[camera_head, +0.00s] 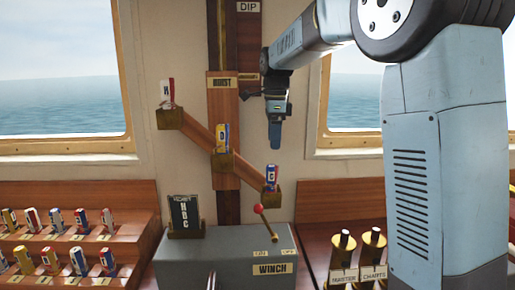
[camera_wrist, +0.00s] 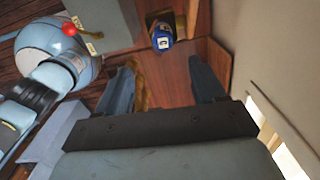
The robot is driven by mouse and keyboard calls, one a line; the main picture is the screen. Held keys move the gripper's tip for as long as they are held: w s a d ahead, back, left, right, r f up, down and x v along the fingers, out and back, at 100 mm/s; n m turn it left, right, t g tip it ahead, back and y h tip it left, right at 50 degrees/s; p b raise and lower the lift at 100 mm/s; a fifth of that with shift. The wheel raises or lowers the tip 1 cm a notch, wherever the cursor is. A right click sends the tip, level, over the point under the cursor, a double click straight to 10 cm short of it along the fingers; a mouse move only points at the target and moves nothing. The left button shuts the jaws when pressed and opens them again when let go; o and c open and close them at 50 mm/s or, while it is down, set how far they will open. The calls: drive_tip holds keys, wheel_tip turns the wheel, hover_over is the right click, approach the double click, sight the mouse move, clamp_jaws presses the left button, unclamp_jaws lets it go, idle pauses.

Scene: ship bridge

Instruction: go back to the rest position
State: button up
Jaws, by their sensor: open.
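My gripper (camera_head: 274,125) hangs in front of the wall, pointing down, above the lower right holder of the slanted wooden bar. In the wrist view its two fingers (camera_wrist: 167,90) are spread apart with nothing between them. The slanted bar (camera_head: 198,136) carries three small holders with upright flag rolls: one marked K or similar (camera_head: 167,93) at upper left, one yellow and blue (camera_head: 222,138) in the middle, one blue and white (camera_head: 271,178) at lower right. The blue roll also shows in the wrist view (camera_wrist: 162,37), beyond the fingers and apart from them.
A grey winch box (camera_head: 225,262) with a red-knobbed lever (camera_head: 258,209) stands below. A dark letter board (camera_head: 185,215) is on its left. Racks of several rolls (camera_head: 70,225) are at left. Windows flank the wall.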

drive_tip(key=s+d+r+n+t+y, duration=0.1)
drive_tip(key=s+d+n, duration=0.35)
drive_tip(key=s, duration=0.25)
drive_tip(key=s+d+n+t, duration=0.1)
drive_tip(key=s+d+n, duration=0.35)
drive_tip(key=s, duration=0.25)
drive_tip(key=s+d+f+n+t, duration=0.1)
drive_tip(key=s+d+f+n, duration=0.1)
drive_tip(key=s, duration=0.6)
drive_tip(key=s+d+f+n+t+h, duration=0.1)
drive_tip(key=s+d+f+n+t, duration=0.1)
drive_tip(key=s+f+n, duration=0.3)
drive_tip(key=s+n, duration=0.2)
drive_tip(key=s, duration=0.2)
drive_tip(key=shift+d+t, duration=0.15)
drive_tip(key=shift+t, duration=0.15)
